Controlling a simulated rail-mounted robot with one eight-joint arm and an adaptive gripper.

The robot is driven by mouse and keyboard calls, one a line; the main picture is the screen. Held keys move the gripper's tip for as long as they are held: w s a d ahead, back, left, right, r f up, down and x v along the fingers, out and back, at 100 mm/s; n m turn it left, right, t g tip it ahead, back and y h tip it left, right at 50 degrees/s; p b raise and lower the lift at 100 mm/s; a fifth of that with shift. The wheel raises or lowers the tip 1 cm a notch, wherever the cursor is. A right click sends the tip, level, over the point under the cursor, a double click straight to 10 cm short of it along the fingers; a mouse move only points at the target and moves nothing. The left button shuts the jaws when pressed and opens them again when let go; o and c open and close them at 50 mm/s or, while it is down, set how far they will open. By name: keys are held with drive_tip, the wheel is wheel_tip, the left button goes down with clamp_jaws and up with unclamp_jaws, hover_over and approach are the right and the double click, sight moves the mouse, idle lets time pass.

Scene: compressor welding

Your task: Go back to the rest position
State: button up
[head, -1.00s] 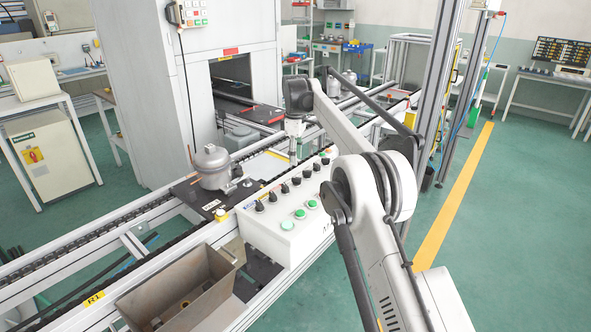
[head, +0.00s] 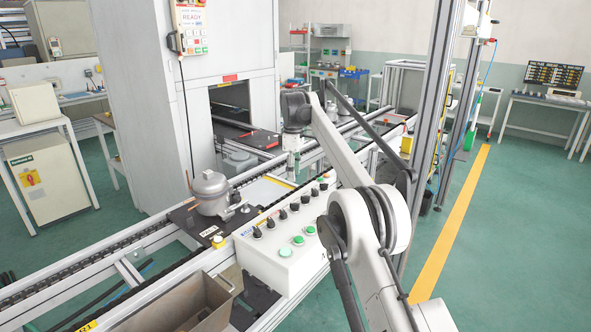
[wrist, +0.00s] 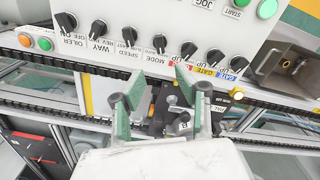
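My gripper (wrist: 156,95) shows in the wrist view with its two green-padded fingers spread apart. I see nothing held between them; a dark part on the line shows beyond the gap. In the head view my gripper (head: 291,150) hangs from the arm's end over the conveyor, behind the control box (head: 285,262). Its fingertips are too small and partly hidden there. A grey compressor (head: 211,193) stands upright on a dark plate (head: 184,217) on the conveyor, left of my gripper and apart from it.
The control box with knobs and green buttons also fills the top of the wrist view (wrist: 140,22). A brown metal bin (head: 180,302) is at the near left. A white cabinet (head: 150,110) stands behind the line. Green floor (head: 530,240) at right is clear.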

drive_tip(key=s+d+r+m+t, duration=0.3)
drive_tip(key=s+d+r+m, duration=0.3)
drive_tip(key=s+d+r, duration=0.8)
drive_tip(key=s+d+r+m+t+b, duration=0.15)
drive_tip(key=s+d+m, duration=0.35)
drive_tip(key=s, duration=1)
drive_tip(key=s+d+f+m+t, duration=0.1)
drive_tip(key=s+d+f, duration=0.1)
drive_tip(key=s+f, duration=0.3)
drive_tip(key=s+d+f+m, duration=0.2)
drive_tip(key=s+f, duration=0.3)
drive_tip(key=s, duration=0.7)
drive_tip(key=s+d+f+m+t+b, duration=0.1)
drive_tip(key=s+d+f, duration=0.2)
drive_tip(key=s+f, duration=0.2)
drive_tip(key=s, duration=0.3)
drive_tip(key=shift+s+d+f+m+t, duration=0.2)
drive_tip(key=shift+d+m+t, duration=0.1)
drive_tip(key=shift+t, duration=0.05)
